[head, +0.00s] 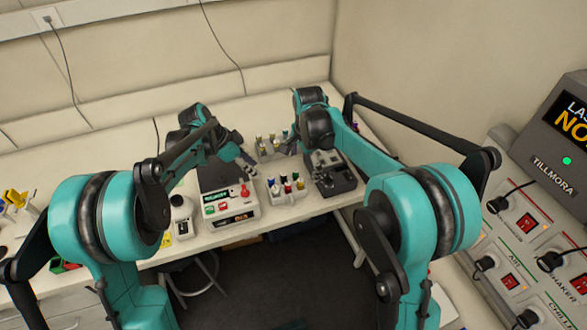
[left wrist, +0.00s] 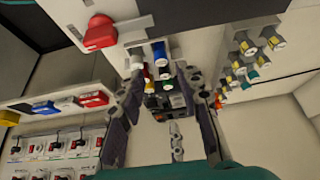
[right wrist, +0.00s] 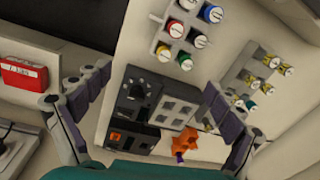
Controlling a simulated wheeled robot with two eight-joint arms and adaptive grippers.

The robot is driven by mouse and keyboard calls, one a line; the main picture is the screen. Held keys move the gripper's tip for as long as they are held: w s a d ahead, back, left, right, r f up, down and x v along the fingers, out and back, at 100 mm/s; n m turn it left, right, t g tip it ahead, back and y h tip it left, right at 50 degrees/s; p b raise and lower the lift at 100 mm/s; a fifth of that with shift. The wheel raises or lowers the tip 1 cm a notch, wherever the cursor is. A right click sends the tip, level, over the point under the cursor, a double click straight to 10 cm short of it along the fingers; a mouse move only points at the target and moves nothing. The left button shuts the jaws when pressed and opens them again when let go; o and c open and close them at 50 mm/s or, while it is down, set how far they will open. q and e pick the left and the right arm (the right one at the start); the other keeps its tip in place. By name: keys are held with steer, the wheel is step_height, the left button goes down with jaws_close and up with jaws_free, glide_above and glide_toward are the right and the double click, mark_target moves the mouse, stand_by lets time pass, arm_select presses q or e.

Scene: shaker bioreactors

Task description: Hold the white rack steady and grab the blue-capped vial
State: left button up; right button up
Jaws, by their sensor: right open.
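The white rack (head: 287,194) stands on the bench in the head view, holding several vials with coloured caps. It also shows at the top of the right wrist view (right wrist: 170,42). The blue-capped vial (right wrist: 213,14) is in a corner of that rack; its blue cap shows in the left wrist view (left wrist: 160,54). My left gripper (head: 247,163) is open and empty, left of the rack, with the capped vials between its spread fingers in the left wrist view (left wrist: 163,72). My right gripper (right wrist: 158,82) is open and empty above the black device, right of the rack.
A second rack (right wrist: 233,78) with mostly yellow-capped vials stands behind the white rack. A black device (head: 341,184) stands right of the white rack, a white-and-grey machine with a red knob (head: 228,206) left of it. The bench's front edge is close.

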steer(key=m+g, duration=0.1)
steer(key=m, duration=0.1)
glide_above(293, 183)
step_height(293, 183, down, 5)
steer(key=shift+d+f, duration=0.1)
steer(key=shift+d, duration=0.05)
steer(key=shift+f, duration=4)
steer(key=c, duration=1.3)
arm_select(q)
steer(key=shift+c, duration=0.9)
steer(key=m+g+y, duration=0.2)
steer(key=m+g, duration=0.2)
steer(key=m, duration=0.7)
glide_toward(270, 177)
steer(key=shift+g, duration=0.3)
steer(key=x, duration=0.9)
steer(key=shift+w+f, duration=0.25)
steer(key=shift+f, duration=0.2)
